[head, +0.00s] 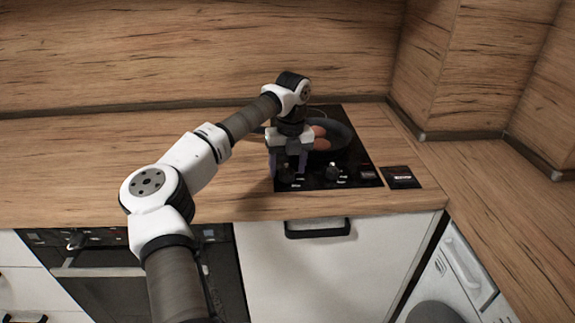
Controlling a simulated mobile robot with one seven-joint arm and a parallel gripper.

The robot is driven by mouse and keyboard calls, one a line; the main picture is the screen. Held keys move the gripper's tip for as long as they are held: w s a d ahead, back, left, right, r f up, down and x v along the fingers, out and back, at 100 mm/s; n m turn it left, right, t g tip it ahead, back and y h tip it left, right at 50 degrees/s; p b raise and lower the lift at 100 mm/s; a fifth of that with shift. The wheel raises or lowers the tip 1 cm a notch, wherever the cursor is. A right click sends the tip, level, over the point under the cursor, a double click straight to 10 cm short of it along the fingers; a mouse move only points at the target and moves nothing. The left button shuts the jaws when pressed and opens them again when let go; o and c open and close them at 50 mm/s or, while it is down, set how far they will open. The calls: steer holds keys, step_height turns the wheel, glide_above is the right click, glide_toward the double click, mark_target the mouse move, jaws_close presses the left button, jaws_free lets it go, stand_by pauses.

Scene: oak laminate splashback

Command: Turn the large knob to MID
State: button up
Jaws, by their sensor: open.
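My gripper (289,164) points down over the front left part of the black cooktop (366,174), its jaws open. A dark knob (285,174) shows between and just below the fingers; I cannot tell whether they touch it. A second dark knob (333,172) stands to the right, clear of the gripper. Small white markings lie in front of both knobs but are too small to read. I cannot tell from this view which knob is larger or where either one points.
A dark pan (340,131) with reddish-brown round items (321,140) sits on the cooktop behind the gripper. A small black panel (401,177) lies to the right. Wooden walls stand behind and right. The counter left of the cooktop (70,165) is clear.

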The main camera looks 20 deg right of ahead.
steer(key=shift+f, duration=0.3)
steer(key=c, duration=1)
steer(key=shift+o, duration=0.2)
